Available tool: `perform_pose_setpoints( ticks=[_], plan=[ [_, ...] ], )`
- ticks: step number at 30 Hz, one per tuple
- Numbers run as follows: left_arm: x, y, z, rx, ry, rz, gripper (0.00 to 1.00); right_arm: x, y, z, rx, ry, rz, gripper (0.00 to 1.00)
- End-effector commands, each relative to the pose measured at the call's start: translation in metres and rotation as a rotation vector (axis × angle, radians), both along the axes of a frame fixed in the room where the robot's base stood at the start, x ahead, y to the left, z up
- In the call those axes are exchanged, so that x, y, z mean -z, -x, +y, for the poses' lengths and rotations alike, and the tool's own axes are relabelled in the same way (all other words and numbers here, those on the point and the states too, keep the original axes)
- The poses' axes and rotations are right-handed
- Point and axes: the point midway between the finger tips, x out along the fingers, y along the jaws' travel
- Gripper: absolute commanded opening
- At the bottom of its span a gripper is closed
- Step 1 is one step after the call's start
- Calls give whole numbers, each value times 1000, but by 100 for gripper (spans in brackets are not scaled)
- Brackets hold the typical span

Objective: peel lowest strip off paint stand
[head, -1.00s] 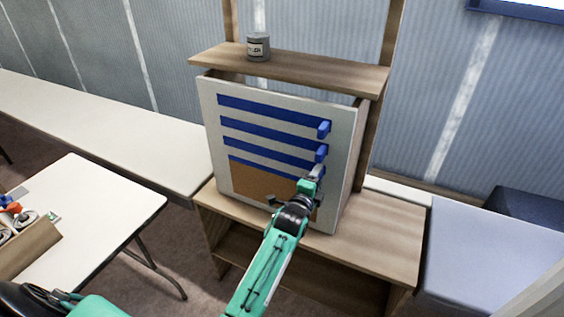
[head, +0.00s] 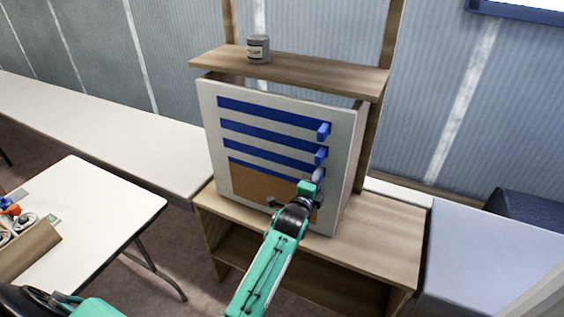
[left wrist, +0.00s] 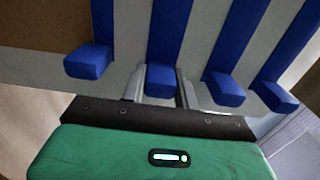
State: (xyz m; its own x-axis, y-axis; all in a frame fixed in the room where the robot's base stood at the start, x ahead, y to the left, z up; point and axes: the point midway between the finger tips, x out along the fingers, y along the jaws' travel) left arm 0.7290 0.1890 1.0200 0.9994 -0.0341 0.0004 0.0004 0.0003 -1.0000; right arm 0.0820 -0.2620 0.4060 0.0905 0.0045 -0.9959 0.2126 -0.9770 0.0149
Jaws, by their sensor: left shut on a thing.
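The paint stand (head: 345,150) is an upright pale panel with several blue strips across it and a brown area (head: 258,185) at the bottom. Each strip ends in a blue tab at the right. The lowest strip (head: 250,167) borders the brown area; its tab (left wrist: 88,62) is leftmost in the left wrist view, outside my fingers. My left gripper (head: 317,176) is at the panel's lower right. In the left wrist view its fingers (left wrist: 160,88) are shut on the second-lowest strip's tab (left wrist: 160,77). The gripper hides the lower tabs in the head view. My right gripper is not in view.
A grey paint can (head: 258,49) stands on the shelf (head: 320,73) above the panel. The panel stands on a wooden bench (head: 375,235). A white table (head: 95,205) with a box of items is at left, and a long white counter (head: 120,130) runs behind it.

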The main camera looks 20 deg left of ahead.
Motion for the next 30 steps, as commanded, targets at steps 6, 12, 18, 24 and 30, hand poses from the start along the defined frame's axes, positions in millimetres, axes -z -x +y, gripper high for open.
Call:
perform_pose_setpoints(
  ticks=[6,12,18,24,30],
  plan=[
    [0,9,0,0,-1,3,10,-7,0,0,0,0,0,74],
    [0,17,1,0,0,2,10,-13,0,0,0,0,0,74],
    [0,25,1,0,0,2,10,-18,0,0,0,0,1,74],
    [0,31,1,0,0,2,10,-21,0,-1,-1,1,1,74],
    [-2,53,2,0,-1,3,10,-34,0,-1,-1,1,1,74]
  ],
)
